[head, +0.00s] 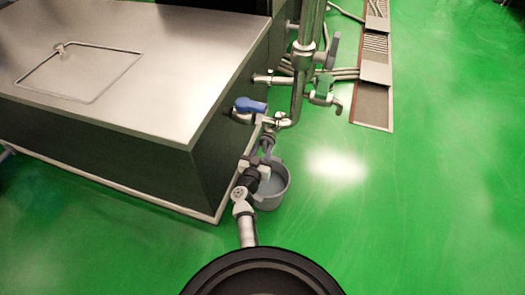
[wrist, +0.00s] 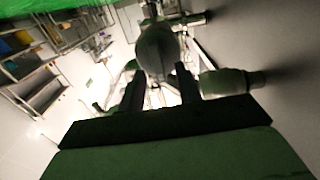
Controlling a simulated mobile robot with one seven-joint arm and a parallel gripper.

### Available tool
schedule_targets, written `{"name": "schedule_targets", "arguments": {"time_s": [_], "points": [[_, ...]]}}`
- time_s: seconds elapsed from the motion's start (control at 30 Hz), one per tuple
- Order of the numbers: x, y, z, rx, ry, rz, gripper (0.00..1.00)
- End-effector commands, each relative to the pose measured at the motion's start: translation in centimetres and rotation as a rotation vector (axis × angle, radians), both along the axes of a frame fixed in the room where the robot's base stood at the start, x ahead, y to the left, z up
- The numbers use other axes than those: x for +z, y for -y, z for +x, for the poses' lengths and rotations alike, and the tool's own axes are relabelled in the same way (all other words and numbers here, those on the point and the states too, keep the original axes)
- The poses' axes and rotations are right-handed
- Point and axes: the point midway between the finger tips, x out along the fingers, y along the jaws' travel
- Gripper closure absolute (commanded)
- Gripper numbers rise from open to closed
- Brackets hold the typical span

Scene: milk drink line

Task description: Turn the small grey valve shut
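A small grey valve lever (head: 268,143) hangs from the pipework below the blue-handled valve, just above my gripper in the head view. My gripper (head: 262,164) is low at the tank's corner, over a grey bucket (head: 272,197). In the wrist view, a rounded dark grey piece (wrist: 157,48), which looks like this lever, stands at the tips of my gripper (wrist: 160,78). The two fingers are apart, one on each side of its lower end. A bright gap shows between them. Contact with the lever cannot be made out.
A larger grey handle (head: 333,50) is on the upright pipe. The steel tank (head: 140,70) fills the left. Green floor (head: 430,200) is clear at right, beside a drain channel (head: 373,105).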

Motion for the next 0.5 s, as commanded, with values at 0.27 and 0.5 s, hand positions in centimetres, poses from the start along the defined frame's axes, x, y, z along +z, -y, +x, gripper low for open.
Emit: {"name": "schedule_targets", "arguments": {"time_s": [0.27, 0.5], "points": [[0.03, 0.14, 0.47, 0.000, 0.000, 0.000, 0.66], [0.04, 0.12, 0.44, 0.000, 0.000, 0.000, 0.87]]}}
